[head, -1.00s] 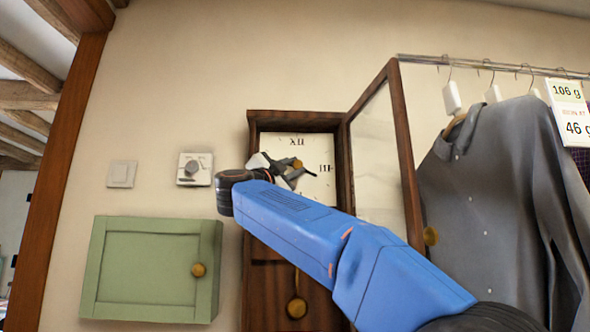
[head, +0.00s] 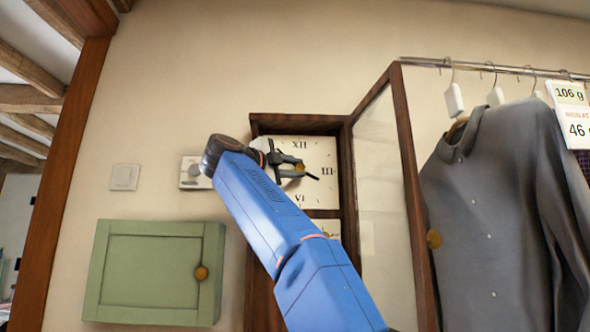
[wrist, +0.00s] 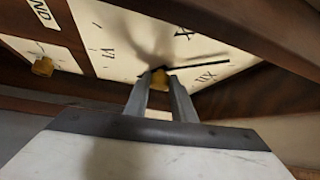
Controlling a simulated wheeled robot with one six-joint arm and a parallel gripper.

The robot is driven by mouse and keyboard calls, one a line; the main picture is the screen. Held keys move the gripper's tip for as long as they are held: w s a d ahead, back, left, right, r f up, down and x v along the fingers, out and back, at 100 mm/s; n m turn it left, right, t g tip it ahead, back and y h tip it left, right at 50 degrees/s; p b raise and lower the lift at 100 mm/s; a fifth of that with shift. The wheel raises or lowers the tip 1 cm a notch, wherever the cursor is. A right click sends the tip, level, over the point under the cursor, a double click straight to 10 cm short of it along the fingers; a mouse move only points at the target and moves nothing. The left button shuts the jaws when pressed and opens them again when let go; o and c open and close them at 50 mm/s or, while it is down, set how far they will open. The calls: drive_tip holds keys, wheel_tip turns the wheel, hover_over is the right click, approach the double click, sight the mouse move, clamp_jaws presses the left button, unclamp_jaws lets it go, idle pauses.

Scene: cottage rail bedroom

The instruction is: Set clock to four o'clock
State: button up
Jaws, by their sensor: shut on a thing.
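The clock is a dark wooden wall case (head: 348,180) with its glazed door (head: 385,165) swung open to the right. Its cream dial (head: 318,152) shows XII at top, III at right and VI at bottom. My gripper (head: 296,168) is in front of the dial, shut on a small brass knob (wrist: 160,80) at the dial's middle. A dark pointer (head: 312,177) shows just below III in the head view. In the wrist view a thin black hand (wrist: 205,64) runs right from the knob. My gripper hides part of the dial and the left numerals.
A smaller cream panel (head: 330,228) sits below the dial; the wrist view shows a second brass knob (wrist: 43,66) there. A green cabinet (head: 150,270), a light switch (head: 125,177) and a partly hidden wall dial (head: 188,172) are left. A grey shirt (head: 490,190) hangs right.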

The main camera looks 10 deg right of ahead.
drive_tip(key=shift+f, duration=0.1)
idle(0.4)
drive_tip(key=o, duration=1.1)
drive_tip(key=shift+d, duration=0.1)
drive_tip(key=shift+c, duration=0.2)
drive_tip(key=v, duration=1.7)
drive_tip(key=shift+s, duration=0.1)
